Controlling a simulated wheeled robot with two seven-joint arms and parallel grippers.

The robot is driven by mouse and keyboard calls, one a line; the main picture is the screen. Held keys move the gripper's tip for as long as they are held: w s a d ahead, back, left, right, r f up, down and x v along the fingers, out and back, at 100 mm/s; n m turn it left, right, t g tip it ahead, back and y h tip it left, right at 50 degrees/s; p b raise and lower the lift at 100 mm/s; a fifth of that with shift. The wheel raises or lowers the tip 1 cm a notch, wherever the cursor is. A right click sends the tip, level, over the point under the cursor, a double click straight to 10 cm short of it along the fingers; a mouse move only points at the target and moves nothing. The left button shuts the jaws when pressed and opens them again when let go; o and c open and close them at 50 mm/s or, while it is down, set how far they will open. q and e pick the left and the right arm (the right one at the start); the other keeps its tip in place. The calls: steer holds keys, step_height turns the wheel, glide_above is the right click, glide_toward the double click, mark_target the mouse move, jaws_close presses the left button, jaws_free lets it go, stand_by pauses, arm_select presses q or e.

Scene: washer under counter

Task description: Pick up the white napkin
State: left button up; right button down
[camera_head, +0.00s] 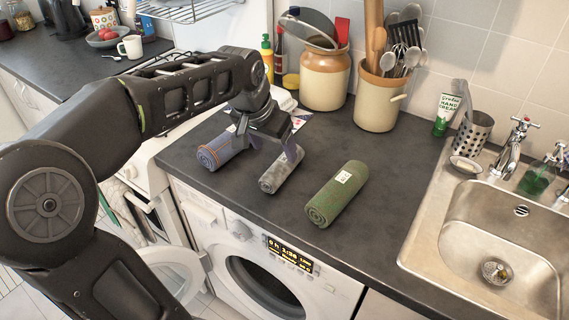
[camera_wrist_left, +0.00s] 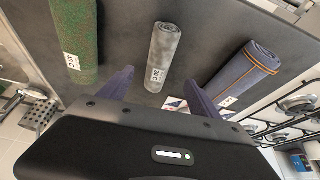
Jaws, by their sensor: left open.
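The white napkin (camera_head: 277,180), a pale grey-white roll, lies on the dark counter between a blue roll and a green roll. In the left wrist view the white napkin (camera_wrist_left: 165,50) lies ahead of the space between the fingers, with a small tag at its near end. My left gripper (camera_head: 267,143) is open and empty, just above the counter at the napkin's back end. Its two fingers show in the left wrist view (camera_wrist_left: 158,92). In the head view one finger covers part of the napkin. I cannot tell whether they touch. My right gripper is not in view.
The blue roll (camera_head: 222,151) lies to the left and the green roll (camera_head: 337,194) to the right. Two utensil crocks (camera_head: 379,100) stand behind. A steel sink (camera_head: 455,228) is at the right. An open washer (camera_head: 262,268) is under the counter.

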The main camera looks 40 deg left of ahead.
mark_target(280, 162)
arm_select(q)
steer(key=shift+x, duration=1.4)
steer(key=p+x, duration=0.1)
steer(key=x, duration=0.4)
steer(key=shift+f, duration=0.15)
steer(key=shift+c, duration=0.4)
steer(key=c, duration=1.4)
step_height(280, 162, up, 10)
steer(key=shift+r, duration=0.1)
